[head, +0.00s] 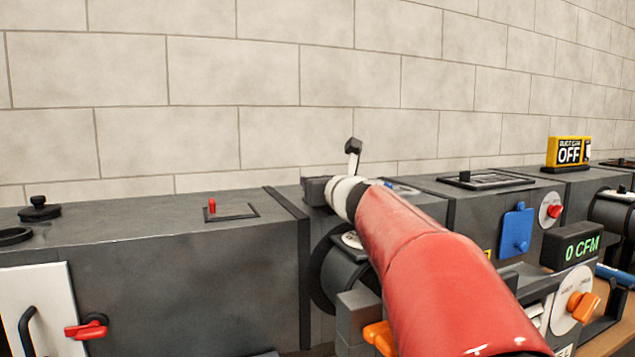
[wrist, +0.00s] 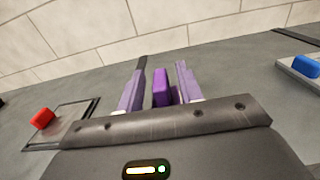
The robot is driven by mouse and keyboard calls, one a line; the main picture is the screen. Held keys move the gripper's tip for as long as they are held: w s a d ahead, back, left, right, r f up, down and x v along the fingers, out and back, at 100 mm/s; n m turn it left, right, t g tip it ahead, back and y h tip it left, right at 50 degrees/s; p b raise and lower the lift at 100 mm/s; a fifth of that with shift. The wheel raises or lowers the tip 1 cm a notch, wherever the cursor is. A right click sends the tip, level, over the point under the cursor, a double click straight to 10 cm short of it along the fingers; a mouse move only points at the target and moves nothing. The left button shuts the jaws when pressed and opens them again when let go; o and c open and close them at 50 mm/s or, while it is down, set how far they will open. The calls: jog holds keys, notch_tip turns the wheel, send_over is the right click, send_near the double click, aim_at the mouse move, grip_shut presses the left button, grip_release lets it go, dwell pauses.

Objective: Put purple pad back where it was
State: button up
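The purple pad (wrist: 161,87) shows in the wrist view as a small upright block between the two pale purple fingers of my gripper (wrist: 160,92). A gap shows on each side of it, so the fingers look open around it and not closed on it. Its lower end is hidden behind my gripper's body, so I cannot tell whether it touches the duct top (wrist: 225,82). In the head view my gripper (head: 317,190) is small and mostly hidden behind my red arm, above the grey duct. The pad cannot be made out there.
A red peg (head: 212,205) in a black frame is on the duct top to the left, also in the wrist view (wrist: 42,118). A black lever (head: 353,155) rises behind my gripper. A blue part (wrist: 305,66) is at the right. A brick wall (head: 200,70) stands behind.

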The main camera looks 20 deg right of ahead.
jog(key=s, duration=0.4)
jog(key=s+a, duration=0.1)
jog(key=s, duration=0.1)
jog(key=shift+r, duration=0.3)
jog(key=shift+s, duration=0.75)
